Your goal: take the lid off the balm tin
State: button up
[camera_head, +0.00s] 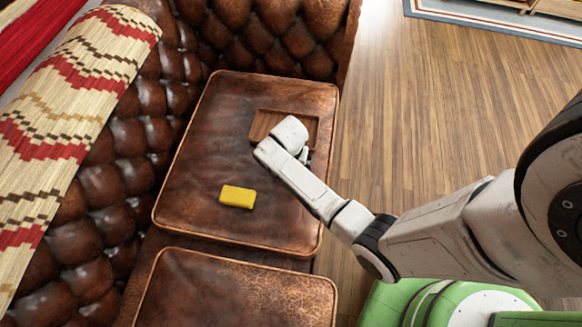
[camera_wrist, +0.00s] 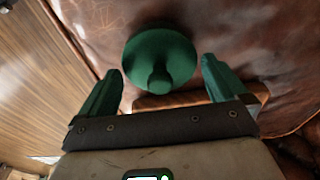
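A dark green round piece with a knob (camera_wrist: 160,58), which looks like the balm tin's lid, shows in the wrist view. Its knob points towards my gripper. The tin's body is not visible under it. My gripper (camera_wrist: 159,66) is open, with one green finger to each side of the lid's knob and clear space between. I cannot tell the height left between the fingertips and the lid. In the head view my wrist hides the lid and the tin, and the fingers hardly show.
A shallow wooden tray (camera_head: 265,123) lies on the brown leather seat cushion (camera_head: 190,170), partly behind my wrist. A yellow block (camera_head: 238,197) lies on the same cushion, nearer the front. A tufted sofa back and a patterned throw (camera_head: 75,110) stand left. Wooden floor lies right.

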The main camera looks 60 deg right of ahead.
jog(key=c, duration=0.6)
jog(key=shift+c, duration=0.2)
jog(key=shift+r, duration=0.1)
